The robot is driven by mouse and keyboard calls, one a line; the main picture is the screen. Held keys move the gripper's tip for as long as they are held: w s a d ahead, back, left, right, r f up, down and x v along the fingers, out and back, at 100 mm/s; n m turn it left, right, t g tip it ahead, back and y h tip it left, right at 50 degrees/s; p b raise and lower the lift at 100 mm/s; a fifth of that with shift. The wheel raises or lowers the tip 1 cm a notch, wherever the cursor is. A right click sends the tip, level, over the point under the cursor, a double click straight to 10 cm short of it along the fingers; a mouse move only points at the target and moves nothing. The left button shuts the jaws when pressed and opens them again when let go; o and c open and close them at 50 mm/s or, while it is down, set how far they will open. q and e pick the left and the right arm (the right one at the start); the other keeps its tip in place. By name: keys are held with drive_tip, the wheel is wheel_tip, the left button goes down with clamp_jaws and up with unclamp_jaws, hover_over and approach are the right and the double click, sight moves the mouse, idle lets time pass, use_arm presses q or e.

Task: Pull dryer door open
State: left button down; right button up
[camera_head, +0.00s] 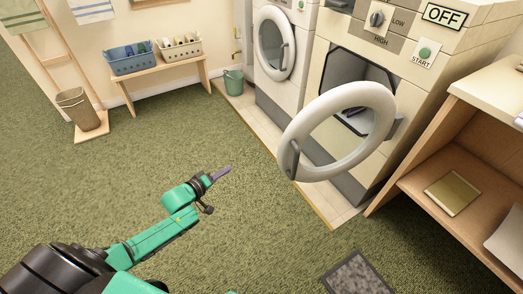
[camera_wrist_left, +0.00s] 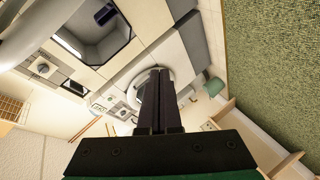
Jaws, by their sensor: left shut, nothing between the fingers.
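The dryer (camera_head: 440,75) stands at the upper right in the head view, with OFF, LOW, HIGH and START labels. Its round white door (camera_head: 376,98) is swung open, away from the dark opening (camera_head: 345,68). The door's grey handle (camera_head: 289,160) is on the ring's near left side. Part of the door (camera_wrist_left: 22,45) shows at the upper left of the wrist view, beside the opening (camera_wrist_left: 92,28). My left gripper (camera_head: 226,171) is shut and empty, left of the handle and apart from it; its fingers show in the wrist view (camera_wrist_left: 158,75). My right gripper is not in view.
A second machine with a closed round door (camera_head: 272,43) stands behind. A wooden shelf unit (camera_head: 415,180) with a book (camera_head: 452,193) is close on the right. A bench (camera_head: 165,70) with baskets is far left. Green carpet (camera_head: 120,170) is free around my left arm.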

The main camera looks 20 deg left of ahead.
use_arm(q)
drive_tip(key=w+d+r+n+t+h+b, duration=0.1)
drive_tip(key=d+r+h, duration=0.25)
drive_tip(key=r, duration=0.25)
drive_tip(key=w+d+r+n+h+b, duration=0.1)
drive_tip(key=w+d+r+n+h, duration=0.1)
drive_tip(key=d+r, duration=0.35)
drive_tip(key=w+d+r+b, duration=0.1)
drive_tip(key=w+d, duration=0.3)
drive_tip(key=d, duration=0.2)
drive_tip(key=shift+w+r+b, duration=0.15)
drive_tip(key=shift+w+b, duration=0.15)
drive_tip(key=shift+w, duration=0.05)
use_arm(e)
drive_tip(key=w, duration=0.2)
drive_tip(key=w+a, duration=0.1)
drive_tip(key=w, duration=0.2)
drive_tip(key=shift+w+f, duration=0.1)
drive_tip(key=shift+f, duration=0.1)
use_arm(q)
drive_tip(key=shift+d, duration=0.1)
